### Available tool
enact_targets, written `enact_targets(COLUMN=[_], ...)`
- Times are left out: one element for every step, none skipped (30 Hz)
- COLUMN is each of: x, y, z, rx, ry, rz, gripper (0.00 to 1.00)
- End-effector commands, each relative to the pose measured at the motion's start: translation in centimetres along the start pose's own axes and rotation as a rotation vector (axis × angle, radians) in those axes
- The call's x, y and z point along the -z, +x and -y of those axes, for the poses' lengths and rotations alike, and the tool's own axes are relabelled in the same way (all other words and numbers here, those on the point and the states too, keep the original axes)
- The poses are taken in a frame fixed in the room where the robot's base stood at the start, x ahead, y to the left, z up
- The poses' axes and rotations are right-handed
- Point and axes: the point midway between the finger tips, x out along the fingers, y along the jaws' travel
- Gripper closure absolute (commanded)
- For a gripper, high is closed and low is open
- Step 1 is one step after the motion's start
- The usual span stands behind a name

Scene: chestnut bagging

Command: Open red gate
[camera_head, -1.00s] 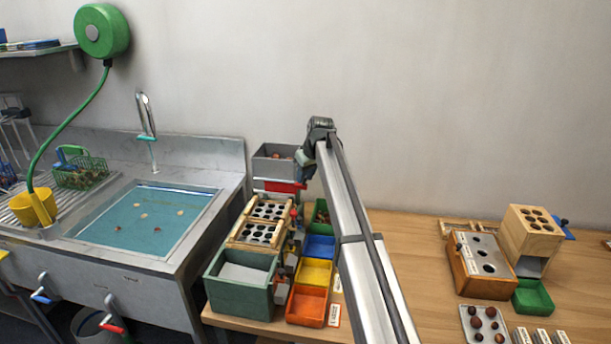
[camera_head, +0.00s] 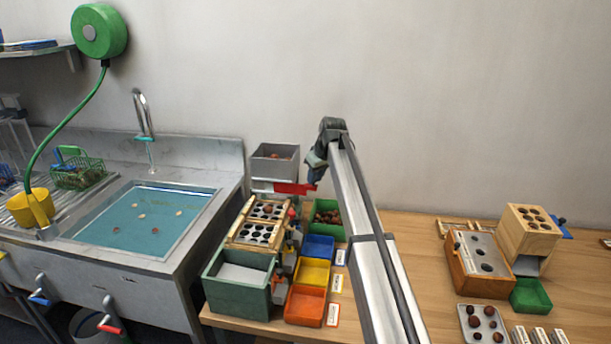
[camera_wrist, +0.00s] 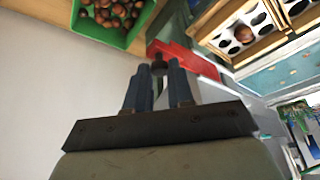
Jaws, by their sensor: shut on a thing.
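The red gate (camera_head: 294,188) is a flat red slide under the grey hopper (camera_head: 275,168) at the back of the sorting stand. It sticks out to the right of the hopper. In the wrist view the red gate (camera_wrist: 200,64) lies just beyond my fingertips. My gripper (camera_head: 312,178) is at the right end of the gate. In the wrist view my gripper (camera_wrist: 159,72) has its two blue fingers shut on a small dark knob (camera_wrist: 159,63) at the gate's end. The fingers partly hide the knob.
A green bin of chestnuts (camera_head: 327,216) is close to my gripper, beside the perforated sorting trays (camera_head: 262,222). Blue, yellow and orange bins (camera_head: 306,304) stand in front. Bare table (camera_head: 415,240) lies right of my arm. The sink (camera_head: 140,220) is at left.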

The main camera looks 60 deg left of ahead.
Motion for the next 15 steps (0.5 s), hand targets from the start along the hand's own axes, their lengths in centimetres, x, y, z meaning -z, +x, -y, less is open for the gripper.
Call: enact_targets(x=[-0.62, -0.73, -0.77, -0.74, -0.71, -0.69, -0.69, -0.69, -0.68, -0.69, -0.68, -0.68, -0.68, -0.67, -0.67], y=[-0.22, -0.27, -0.29, -0.29, -0.27, -0.27, -0.26, -0.26, -0.26, -0.25, -0.25, -0.25, -0.25, -0.25, -0.25], z=[-0.59, -0.72, -0.79, -0.78, -0.76, -0.75, -0.75, -0.74, -0.74, -0.74, -0.73, -0.73, -0.72, -0.72, -0.72], rx=[-0.001, -0.001, -0.001, 0.000, 0.000, 0.000, 0.000, 0.000, 0.000, 0.000, 0.000, 0.000, 0.000, 0.000, 0.000], ry=[0.002, 0.001, 0.000, 0.000, 0.000, 0.000, 0.000, -0.001, -0.001, -0.001, -0.001, -0.001, -0.001, 0.000, 0.000], rz=[0.001, 0.001, 0.001, 0.001, 0.002, 0.002, 0.002, 0.002, 0.002, 0.002, 0.002, 0.002, 0.002, 0.002, 0.002], gripper=[1.00, 1.00, 1.00, 1.00, 1.00, 1.00, 1.00, 1.00, 1.00, 0.77, 0.74, 0.70, 0.67, 0.64, 0.60])
